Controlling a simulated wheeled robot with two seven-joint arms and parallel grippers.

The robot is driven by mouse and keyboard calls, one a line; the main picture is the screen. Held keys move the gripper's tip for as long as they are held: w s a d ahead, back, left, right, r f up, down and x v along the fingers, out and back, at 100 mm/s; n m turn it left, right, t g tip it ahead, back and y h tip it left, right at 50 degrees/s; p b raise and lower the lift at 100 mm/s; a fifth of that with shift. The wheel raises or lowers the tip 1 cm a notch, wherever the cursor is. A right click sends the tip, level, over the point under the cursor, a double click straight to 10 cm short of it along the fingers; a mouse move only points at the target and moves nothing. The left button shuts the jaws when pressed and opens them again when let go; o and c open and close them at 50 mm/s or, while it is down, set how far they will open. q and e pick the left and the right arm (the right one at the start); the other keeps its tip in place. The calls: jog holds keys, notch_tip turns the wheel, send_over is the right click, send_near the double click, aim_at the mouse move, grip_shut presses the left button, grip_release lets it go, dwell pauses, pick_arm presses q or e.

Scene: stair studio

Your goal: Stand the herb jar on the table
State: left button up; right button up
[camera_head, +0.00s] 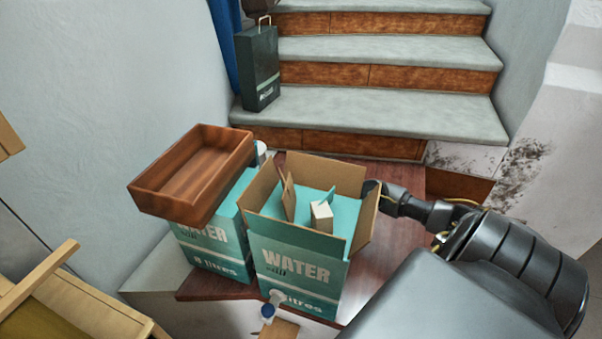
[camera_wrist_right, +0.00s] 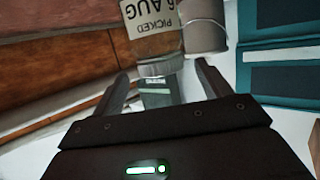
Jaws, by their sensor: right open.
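In the right wrist view a glass jar (camera_wrist_right: 150,40) with a brownish filling carries a label reading "PICKED 6 AUG", upside down in the picture. Its pale lid end points toward my right gripper (camera_wrist_right: 162,72). The gripper is open, with one finger to each side of that end; I cannot tell whether they touch it. In the head view my right gripper (camera_head: 372,188) is at the right side of an open water carton (camera_head: 300,262), partly hidden by its flap. I cannot make out the jar there. The table (camera_head: 395,245) is reddish-brown wood. My left gripper is out of view.
A brown wooden tray (camera_head: 165,198) sits on a second water carton (camera_head: 215,255). A grey cylindrical container (camera_wrist_right: 203,28) is beside the jar. Stairs (camera_head: 370,112) holding a dark bag (camera_head: 258,70) rise behind.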

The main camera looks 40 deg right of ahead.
jog(key=shift+p+x, duration=0.35)
jog(key=shift+x, duration=2.3)
jog(key=shift+a+f, duration=0.1)
jog(key=c, duration=1.6)
